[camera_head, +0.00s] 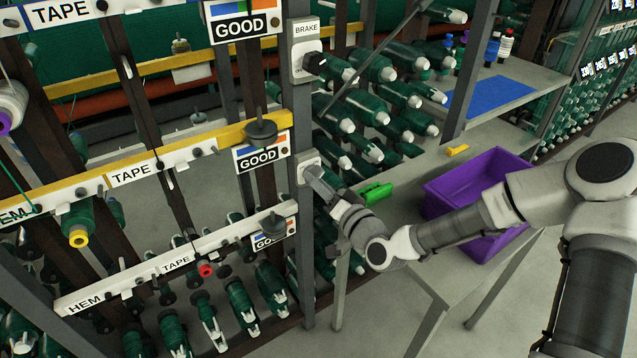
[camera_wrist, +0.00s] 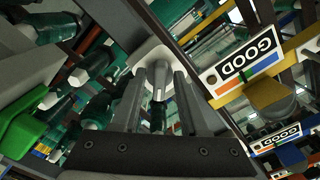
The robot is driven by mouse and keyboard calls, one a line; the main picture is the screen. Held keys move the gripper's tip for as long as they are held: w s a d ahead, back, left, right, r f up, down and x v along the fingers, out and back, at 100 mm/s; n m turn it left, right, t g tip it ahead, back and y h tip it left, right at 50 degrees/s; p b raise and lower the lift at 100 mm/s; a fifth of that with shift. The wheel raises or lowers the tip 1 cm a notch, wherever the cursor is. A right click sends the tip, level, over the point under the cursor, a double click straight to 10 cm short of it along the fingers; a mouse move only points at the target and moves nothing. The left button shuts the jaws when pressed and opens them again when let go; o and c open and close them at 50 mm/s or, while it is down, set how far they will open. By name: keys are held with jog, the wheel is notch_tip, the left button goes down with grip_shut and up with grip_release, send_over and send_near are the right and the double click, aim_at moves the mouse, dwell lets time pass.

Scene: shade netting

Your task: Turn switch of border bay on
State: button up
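A small white switch plate (camera_head: 307,161) is fixed to the grey post below the brake box; any label on it is too small or hidden to read. My gripper (camera_head: 318,178) is right at this plate and covers part of it. In the wrist view the white plate (camera_wrist: 152,53) shows past the fingertips, with a grey lever or knob (camera_wrist: 160,88) standing out from it. The two fingers of my gripper (camera_wrist: 161,80) are on either side of this knob, with narrow gaps seemingly visible. Whether a finger touches it, and its on or off setting, I cannot tell.
A white brake box (camera_head: 304,35) with a black knob (camera_head: 316,62) sits higher on the post. Left are tape rails and "GOOD" signs (camera_head: 262,157). Right is a table with a green object (camera_head: 375,193), a yellow object (camera_head: 457,150) and a purple crate (camera_head: 432,200). Green bobbins crowd behind.

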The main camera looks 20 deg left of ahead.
dwell(0.3)
jog(key=shift+p+v, duration=2.9)
jog(key=shift+v, duration=5.75)
